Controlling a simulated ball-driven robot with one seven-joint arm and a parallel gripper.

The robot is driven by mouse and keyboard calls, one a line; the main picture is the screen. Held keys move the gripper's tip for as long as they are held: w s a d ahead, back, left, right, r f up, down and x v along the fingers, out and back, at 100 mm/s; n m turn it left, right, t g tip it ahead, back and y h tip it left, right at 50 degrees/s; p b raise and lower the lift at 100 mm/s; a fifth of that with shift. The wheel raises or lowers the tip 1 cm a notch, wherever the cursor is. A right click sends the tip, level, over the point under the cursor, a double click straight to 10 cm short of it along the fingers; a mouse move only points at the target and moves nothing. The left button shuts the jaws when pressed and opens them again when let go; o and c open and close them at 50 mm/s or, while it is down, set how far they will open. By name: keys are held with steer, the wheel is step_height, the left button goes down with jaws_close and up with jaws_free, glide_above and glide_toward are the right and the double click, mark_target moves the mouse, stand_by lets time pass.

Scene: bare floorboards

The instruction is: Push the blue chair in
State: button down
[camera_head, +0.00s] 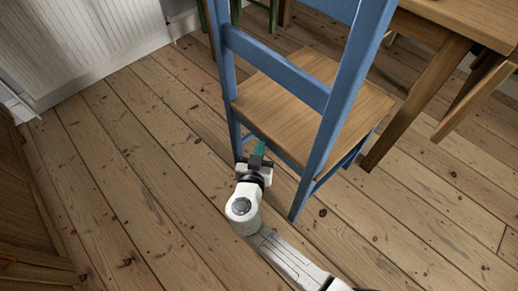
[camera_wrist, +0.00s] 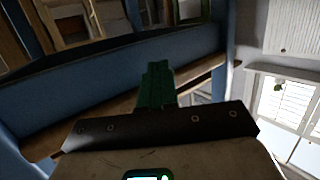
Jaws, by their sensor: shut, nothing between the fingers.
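The blue chair (camera_head: 318,130) stands with its back towards me, its blue frame around a bare wooden seat (camera_head: 350,95). My gripper (camera_head: 259,148) is shut and empty, its green fingers held low at the chair's rear, by the left rear leg and below seat height. I cannot tell whether the fingers touch the chair. In the wrist view my gripper (camera_wrist: 157,85) points at a blue rail of the chair (camera_wrist: 60,100), with a wooden edge showing behind the fingers. The wooden table (camera_head: 470,25) stands beyond the chair at the upper right.
A wooden cabinet (camera_head: 30,220) is at the left edge. A white panelled wall (camera_head: 90,45) runs along the upper left. Part of a green chair (camera_head: 262,8) shows at the top. Bare floorboards (camera_head: 130,180) lie open left of my arm.

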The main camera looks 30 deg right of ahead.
steer(key=shift+d, duration=0.15)
steer(key=shift+w+d+b, duration=0.75)
steer(key=shift+d+b, duration=0.15)
steer(key=shift+d, duration=1.5)
steer(key=shift+w+d+b, duration=0.75)
steer(key=shift+d+b, duration=0.1)
steer(key=shift+d, duration=1.6)
steer(key=shift+w+d+b, duration=0.75)
steer(key=shift+d+b, duration=0.15)
steer(key=shift+d, duration=1.5)
steer(key=shift+a, duration=0.15)
steer(key=shift+s+a+b, duration=0.15)
steer(key=shift+s+a, duration=0.05)
steer(key=shift+a, duration=0.55)
steer(key=shift+s+a+b, duration=0.15)
steer(key=shift+s+a, duration=0.05)
steer(key=shift+a, duration=0.55)
steer(key=shift+d, duration=0.1)
steer(key=shift+w+d, duration=0.2)
steer(key=shift+d, duration=0.3)
steer(key=shift+w+d+b, duration=0.25)
steer(key=shift+d+b, duration=0.1)
steer(key=shift+d, duration=0.45)
